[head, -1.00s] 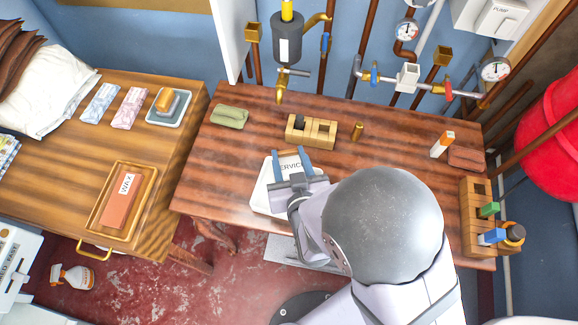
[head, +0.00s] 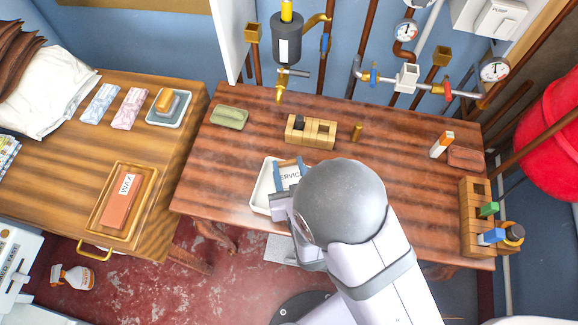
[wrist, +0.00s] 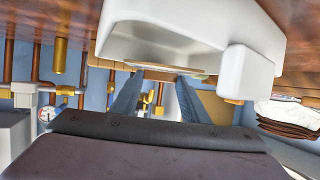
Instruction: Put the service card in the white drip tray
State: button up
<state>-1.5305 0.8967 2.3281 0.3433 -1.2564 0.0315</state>
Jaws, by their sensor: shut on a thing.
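The service card (head: 290,176), pale with dark lettering and a tan edge, shows between the blue fingers of my gripper (head: 289,171). My gripper is shut on it. In the head view the card lies over the white drip tray (head: 262,196), whose right part is hidden by my arm. In the wrist view the drip tray (wrist: 240,30) fills the top, with the fingers (wrist: 158,92) reaching to its rim. The card shows there only as a thin edge near the fingertips. I cannot tell whether the card touches the tray floor.
A green pad (head: 229,117) lies at the back left. A wooden rack (head: 474,220) stands at the right edge. The bench right of my arm is mostly clear.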

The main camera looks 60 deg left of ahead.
jog(key=shift+f, duration=0.1)
jog(key=o, duration=1)
jog(key=shift+r, duration=0.2)
jog(key=shift+s+d+r, duration=0.1)
jog(key=shift+s+d, duration=0.2)
jog(key=shift+d, duration=0.3)
jog(key=shift+b+v, duration=0.45)
jog(key=shift+v, duration=1.7)
jog(key=shift+w, duration=0.1)
